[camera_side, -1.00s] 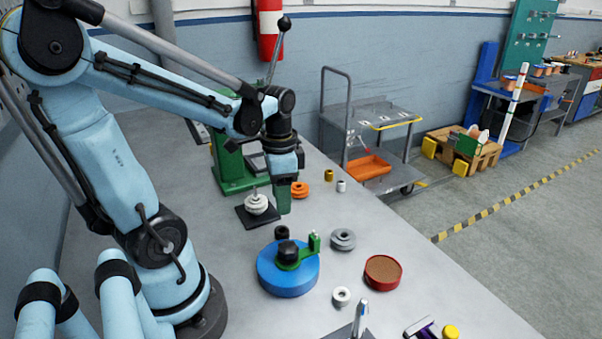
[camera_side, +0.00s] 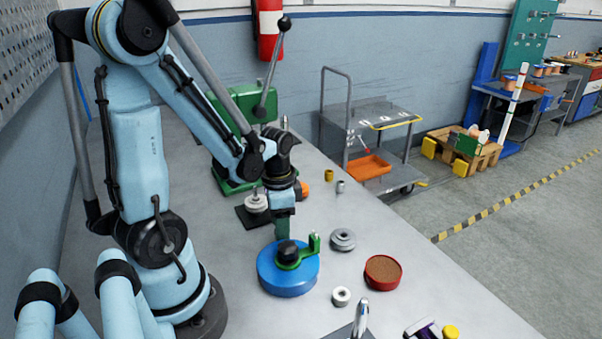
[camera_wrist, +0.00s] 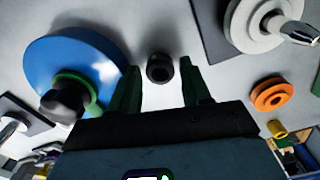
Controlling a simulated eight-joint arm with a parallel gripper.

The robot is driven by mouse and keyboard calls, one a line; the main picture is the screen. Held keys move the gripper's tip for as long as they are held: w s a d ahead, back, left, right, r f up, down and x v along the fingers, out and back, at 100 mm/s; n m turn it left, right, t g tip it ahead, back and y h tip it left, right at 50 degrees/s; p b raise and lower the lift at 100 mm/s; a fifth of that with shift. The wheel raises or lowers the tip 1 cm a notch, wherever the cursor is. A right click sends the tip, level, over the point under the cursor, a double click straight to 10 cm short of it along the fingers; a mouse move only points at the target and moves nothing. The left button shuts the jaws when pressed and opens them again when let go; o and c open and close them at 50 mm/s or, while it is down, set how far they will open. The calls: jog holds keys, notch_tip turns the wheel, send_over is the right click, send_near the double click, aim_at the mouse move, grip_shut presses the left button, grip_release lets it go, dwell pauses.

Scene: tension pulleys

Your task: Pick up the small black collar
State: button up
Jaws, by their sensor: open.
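The small black collar (camera_wrist: 160,69) sits on the grey table, its round hole showing in the wrist view. My gripper (camera_wrist: 160,65) is open, with one green finger on either side of the collar in that view and a gap showing on both sides. How high the fingertips are above the table is hard to tell. In the side view my gripper (camera_side: 283,230) points down just behind the blue round base, and the collar is hidden there by the fingers.
The blue round base (camera_side: 284,279) with a black knob and green arm (camera_side: 306,254) stands close beside my gripper. A grey pulley (camera_side: 342,239), red round dish (camera_side: 383,272), white ring (camera_side: 341,296), orange pulley (camera_wrist: 271,95) and white pulley on a dark plate (camera_side: 257,202) stand around.

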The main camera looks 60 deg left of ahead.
jog(key=shift+f, duration=0.5)
jog(key=c, duration=0.8)
jog(key=shift+r, duration=0.1)
